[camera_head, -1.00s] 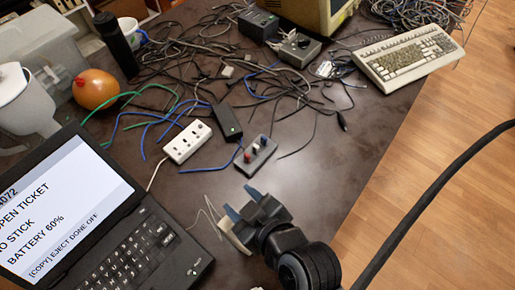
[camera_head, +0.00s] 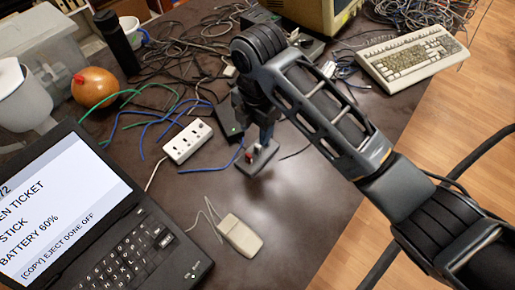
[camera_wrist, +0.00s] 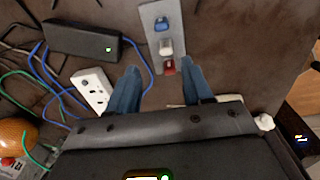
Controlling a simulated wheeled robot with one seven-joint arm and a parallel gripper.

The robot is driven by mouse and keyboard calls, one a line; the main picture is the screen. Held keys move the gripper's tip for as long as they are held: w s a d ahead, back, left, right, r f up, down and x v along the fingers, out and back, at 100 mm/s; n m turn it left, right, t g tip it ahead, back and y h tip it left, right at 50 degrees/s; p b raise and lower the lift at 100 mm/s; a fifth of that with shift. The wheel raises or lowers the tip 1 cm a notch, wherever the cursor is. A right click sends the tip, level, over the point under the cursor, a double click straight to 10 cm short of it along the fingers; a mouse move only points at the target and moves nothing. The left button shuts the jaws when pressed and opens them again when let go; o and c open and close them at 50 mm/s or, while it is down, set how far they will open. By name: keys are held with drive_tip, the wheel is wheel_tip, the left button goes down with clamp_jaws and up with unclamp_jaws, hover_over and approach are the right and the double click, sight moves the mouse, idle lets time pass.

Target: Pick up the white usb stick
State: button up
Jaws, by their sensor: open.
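In the wrist view a grey holder (camera_wrist: 148,22) carries a row of three sticks: blue (camera_wrist: 162,24), the white usb stick (camera_wrist: 165,46) in the middle, and red (camera_wrist: 169,66) nearest my gripper. My gripper (camera_wrist: 160,72) is open and empty, its blue fingers apart on either side of the red end of the row. In the head view my gripper (camera_head: 262,132) points down over the holder (camera_head: 259,162). The red stick (camera_head: 249,154) shows there, while my fingers hide the white one.
A white power strip (camera_head: 187,142) and a black adapter (camera_head: 228,122) lie left of the holder, among loose cables. A laptop (camera_head: 135,240) fills the lower left, with a beige mouse (camera_head: 239,235) beside it. A keyboard (camera_head: 411,58) lies at the right edge. The front table is mostly clear.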

sight(257, 145)
drive_tip(key=shift+s+d+f+p, duration=0.15)
drive_tip(key=shift+f+p, duration=0.15)
drive_tip(key=shift+f, duration=1.55)
drive_tip(key=shift+s+d+f+p, duration=0.1)
drive_tip(key=shift+f+p, duration=0.2)
drive_tip(key=shift+f, duration=1.55)
drive_tip(key=shift+c, duration=0.5)
clamp_jaws()
